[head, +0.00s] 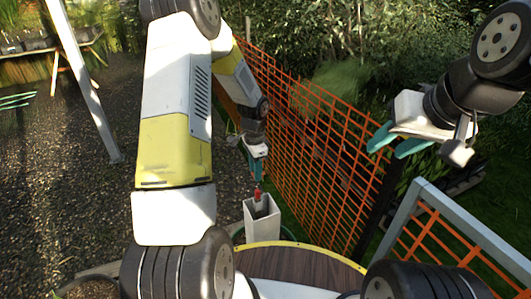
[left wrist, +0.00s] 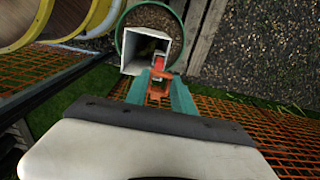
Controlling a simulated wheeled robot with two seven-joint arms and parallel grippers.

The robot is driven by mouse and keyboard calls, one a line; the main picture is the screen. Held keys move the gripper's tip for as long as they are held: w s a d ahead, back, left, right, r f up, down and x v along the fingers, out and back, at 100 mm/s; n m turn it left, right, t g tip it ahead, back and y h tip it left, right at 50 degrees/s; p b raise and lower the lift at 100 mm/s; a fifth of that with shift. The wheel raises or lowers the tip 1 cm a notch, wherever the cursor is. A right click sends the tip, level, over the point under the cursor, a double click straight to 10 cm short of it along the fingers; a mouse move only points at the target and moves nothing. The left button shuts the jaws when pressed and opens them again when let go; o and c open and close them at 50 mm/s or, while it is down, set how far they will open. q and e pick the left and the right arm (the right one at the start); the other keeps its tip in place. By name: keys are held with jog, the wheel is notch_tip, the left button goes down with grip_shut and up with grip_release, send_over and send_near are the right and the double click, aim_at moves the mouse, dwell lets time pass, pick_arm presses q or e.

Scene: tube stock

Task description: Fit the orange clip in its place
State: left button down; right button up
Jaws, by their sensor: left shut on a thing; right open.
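The small orange-red clip (head: 257,194) is at the tips of my left gripper (head: 258,172), whose teal fingers point down. In the left wrist view the clip (left wrist: 160,84) shows between the fingers of my left gripper (left wrist: 158,78), which is shut on it. A white square tube (head: 262,222) stands open-topped just below. In the left wrist view the clip overlaps the near right rim of the tube (left wrist: 131,60); I cannot tell whether it touches. The exact seat for the clip is not clear. My right gripper (head: 388,146) is open and empty, high at the right.
A green ring (left wrist: 119,32) surrounds the tube. A round wooden table with a yellow edge (head: 300,246) is in front. Orange mesh fencing (head: 325,150) runs behind and right; a grey-framed panel (head: 465,230) stands at lower right. Gravel (head: 60,180) lies open at left.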

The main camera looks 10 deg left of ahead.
aim_at(256, 190)
pick_arm(q)
jog(key=shift+f, duration=2.8)
jog(key=shift+f, duration=0.1)
jog(key=shift+f, duration=0.8)
jog(key=shift+f, duration=0.2)
jog(key=shift+f, duration=1.3)
jog(key=shift+f, duration=0.15)
jog(key=shift+f, duration=0.4)
